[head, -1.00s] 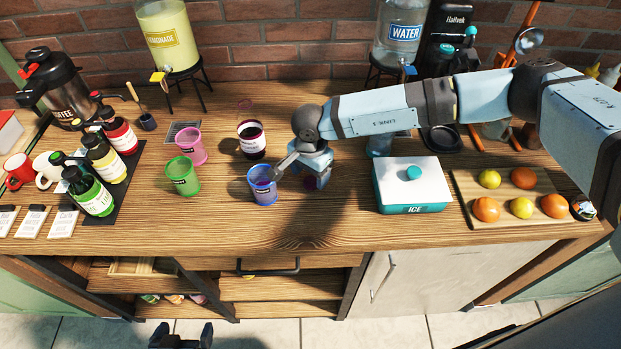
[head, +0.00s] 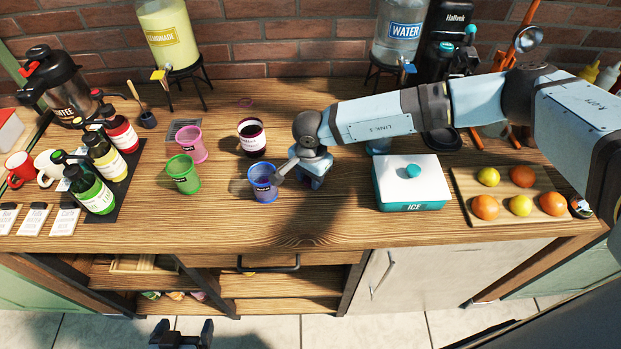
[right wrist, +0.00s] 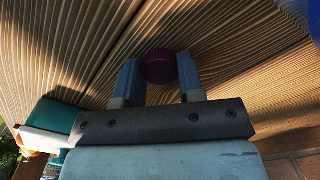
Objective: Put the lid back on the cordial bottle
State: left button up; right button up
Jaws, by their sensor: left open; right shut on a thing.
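The cordial bottle appears to be the dark purple, open-topped one with a white label (head: 252,138), upright behind the blue cup in the head view. My right gripper (head: 314,182) is low over the table, to the right of the bottle and just right of the blue cup. In the right wrist view its fingers are shut on a round purple lid (right wrist: 159,67), close to the wooden surface. The lid is largely hidden by the gripper in the head view. My left gripper (head: 181,335) is open and empty, in front of the counter at the bottom edge.
Blue (head: 263,188), green (head: 183,175) and pink (head: 190,145) cups stand near the bottle. An ice box (head: 410,183) and fruit board (head: 465,208) are to the right. Pump bottles (head: 95,193) stand left. The front middle of the counter is clear.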

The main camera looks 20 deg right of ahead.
jog(key=shift+r, duration=0.5)
pick_arm(q)
notch_tip(320, 180, down, 3)
jog(key=b, duration=0.3)
jog(key=shift+f, duration=0.1)
pick_arm(e)
notch_tip(320, 180, up, 19)
pick_arm(q)
jog(key=shift+o, duration=0.4)
